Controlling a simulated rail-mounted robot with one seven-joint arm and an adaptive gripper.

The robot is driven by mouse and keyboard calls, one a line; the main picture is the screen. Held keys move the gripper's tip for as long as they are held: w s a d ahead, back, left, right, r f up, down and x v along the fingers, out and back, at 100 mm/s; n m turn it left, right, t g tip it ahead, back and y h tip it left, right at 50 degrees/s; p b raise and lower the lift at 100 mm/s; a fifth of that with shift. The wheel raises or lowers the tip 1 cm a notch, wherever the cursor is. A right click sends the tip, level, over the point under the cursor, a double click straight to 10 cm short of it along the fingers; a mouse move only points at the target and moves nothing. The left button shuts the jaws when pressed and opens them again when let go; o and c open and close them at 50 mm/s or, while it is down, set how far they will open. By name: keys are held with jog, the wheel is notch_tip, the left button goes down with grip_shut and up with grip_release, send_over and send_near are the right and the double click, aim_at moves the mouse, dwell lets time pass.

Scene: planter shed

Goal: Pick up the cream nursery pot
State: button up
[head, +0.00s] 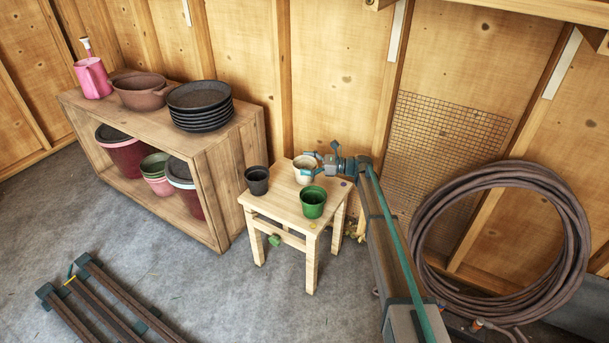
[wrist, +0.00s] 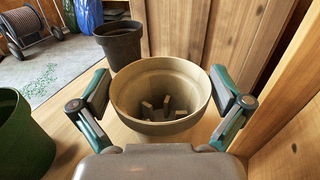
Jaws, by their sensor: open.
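The cream nursery pot (head: 304,168) stands upright on a small wooden stool (head: 285,208), near its back edge. In the wrist view the cream pot (wrist: 160,95) is centred, and its open mouth faces me. My gripper (head: 315,164) is at the pot from the right in the head view. In the wrist view my gripper (wrist: 163,108) is open, with one finger on each side of the pot. I cannot tell whether either finger touches it. The pot's lower part is partly hidden.
A green pot (head: 313,203) stands at the stool's front right and a black pot (head: 257,181) at its left. Wooden wall boards (wrist: 285,85) are close on the right in the wrist view. A shelf (head: 228,165) with pots and trays stands at left.

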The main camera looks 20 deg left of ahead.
jog(key=c, duration=0.8)
jog(key=shift+o, duration=0.2)
